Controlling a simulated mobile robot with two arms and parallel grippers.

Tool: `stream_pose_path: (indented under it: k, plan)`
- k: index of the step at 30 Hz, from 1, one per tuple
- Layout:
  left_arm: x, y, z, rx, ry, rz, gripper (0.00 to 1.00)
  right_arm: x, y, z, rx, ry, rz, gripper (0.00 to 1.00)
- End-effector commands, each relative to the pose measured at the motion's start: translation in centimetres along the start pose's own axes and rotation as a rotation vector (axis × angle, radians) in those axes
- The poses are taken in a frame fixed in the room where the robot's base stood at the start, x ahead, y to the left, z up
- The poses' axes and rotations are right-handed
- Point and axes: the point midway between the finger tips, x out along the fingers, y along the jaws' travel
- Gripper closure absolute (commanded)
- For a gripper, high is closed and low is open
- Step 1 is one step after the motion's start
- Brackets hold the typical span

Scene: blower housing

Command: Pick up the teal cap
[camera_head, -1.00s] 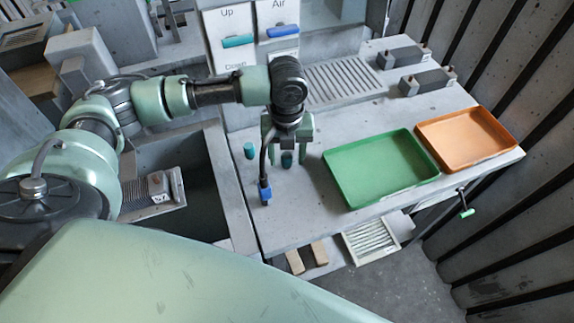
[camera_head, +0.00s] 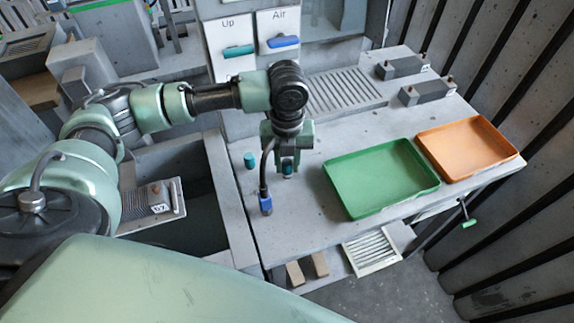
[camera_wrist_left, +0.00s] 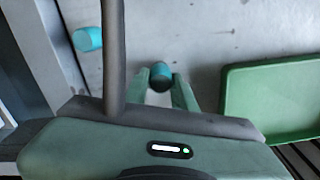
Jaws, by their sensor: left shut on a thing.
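A teal cap (camera_head: 287,169) stands on the grey bench between the fingers of my left gripper (camera_head: 288,168). In the left wrist view the fingers (camera_wrist_left: 160,85) are shut on this cap (camera_wrist_left: 160,72), one on each side. A second teal cap (camera_head: 249,160) stands on the bench just to the left, apart from the gripper; it also shows in the left wrist view (camera_wrist_left: 88,39). My right gripper is not in view.
A green tray (camera_head: 421,192) lies on the bench to the right of the gripper, with an orange tray (camera_head: 512,156) beyond it. A panel with "Up" and "Air" levers (camera_head: 284,41) stands behind. Bare bench lies between gripper and green tray.

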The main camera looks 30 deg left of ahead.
Motion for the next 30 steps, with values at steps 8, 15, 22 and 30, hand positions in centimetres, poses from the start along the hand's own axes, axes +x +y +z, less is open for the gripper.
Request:
stream_pose_path:
  k: [8, 15, 22, 30]
  plan:
    - [-5.9, -0.1, 0.1, 0.001, -0.006, -0.005, 1.0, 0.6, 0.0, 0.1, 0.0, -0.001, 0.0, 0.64]
    - [-12.3, -0.1, 0.1, 0.001, -0.005, -0.005, 1.0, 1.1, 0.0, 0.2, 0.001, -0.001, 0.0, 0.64]
    - [-16.8, -0.1, 0.1, 0.0, -0.004, -0.003, 1.0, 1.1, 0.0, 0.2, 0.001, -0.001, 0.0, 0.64]
    - [-18.6, 0.0, 0.0, 0.0, -0.001, 0.0, 1.0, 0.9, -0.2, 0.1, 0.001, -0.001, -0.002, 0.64]
